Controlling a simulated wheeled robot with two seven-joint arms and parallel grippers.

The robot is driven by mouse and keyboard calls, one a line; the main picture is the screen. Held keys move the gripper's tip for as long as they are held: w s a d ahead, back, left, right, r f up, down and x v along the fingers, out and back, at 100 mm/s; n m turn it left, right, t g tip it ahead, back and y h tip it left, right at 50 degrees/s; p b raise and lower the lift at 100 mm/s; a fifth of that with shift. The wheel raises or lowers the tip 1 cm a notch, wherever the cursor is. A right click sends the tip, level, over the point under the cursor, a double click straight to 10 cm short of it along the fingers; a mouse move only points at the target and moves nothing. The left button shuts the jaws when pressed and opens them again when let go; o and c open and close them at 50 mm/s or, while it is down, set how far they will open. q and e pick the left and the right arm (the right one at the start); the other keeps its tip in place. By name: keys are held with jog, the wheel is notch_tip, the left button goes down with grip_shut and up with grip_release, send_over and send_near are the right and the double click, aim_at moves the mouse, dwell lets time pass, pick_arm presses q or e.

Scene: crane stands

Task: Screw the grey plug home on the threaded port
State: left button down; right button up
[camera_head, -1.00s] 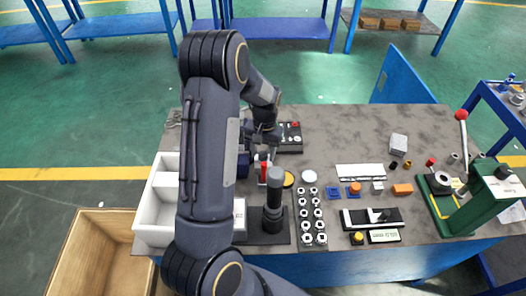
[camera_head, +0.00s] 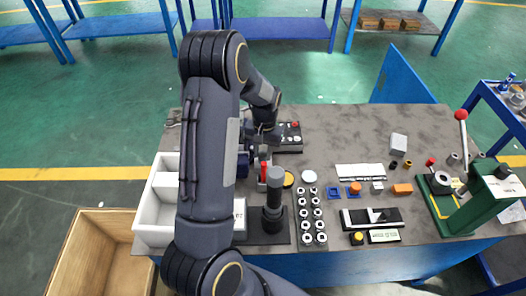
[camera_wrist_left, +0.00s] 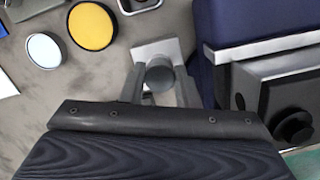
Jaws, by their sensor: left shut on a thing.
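My left gripper (camera_head: 262,158) points down at the table beside the dark blue vise (camera_head: 243,164), partly behind my own arm in the head view. In the left wrist view its two fingers (camera_wrist_left: 160,92) are shut on the grey plug (camera_wrist_left: 160,73), seen end-on as a small round grey piece. A light grey square part (camera_wrist_left: 150,50) shows just behind the plug; whether the plug touches it I cannot tell. The threaded port cannot be made out for certain. The vise (camera_wrist_left: 240,20) is at the right of the wrist view. My right gripper is not in view.
A yellow disc (camera_wrist_left: 91,26) and a pale disc (camera_wrist_left: 44,50) lie left of the gripper. A black upright tool (camera_head: 273,205) and a tray of round parts (camera_head: 312,215) stand nearer. A green press (camera_head: 470,200) stands at right. The table's far middle is clear.

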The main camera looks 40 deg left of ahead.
pick_arm(q)
jog(key=m, duration=0.4)
jog(key=shift+y, duration=0.3)
jog(key=m, duration=0.2)
jog(key=shift+m, duration=0.3)
jog(key=c, duration=1)
grip_release()
jog(key=shift+c, duration=0.2)
jog(key=shift+w+d+r+p, duration=0.1)
jog(key=shift+w+r+p, duration=0.05)
jog(key=shift+r+p, duration=0.9)
jog(key=shift+w+r+p, duration=0.1)
jog(key=shift+r+p, duration=0.5)
jog(key=shift+r, duration=0.85)
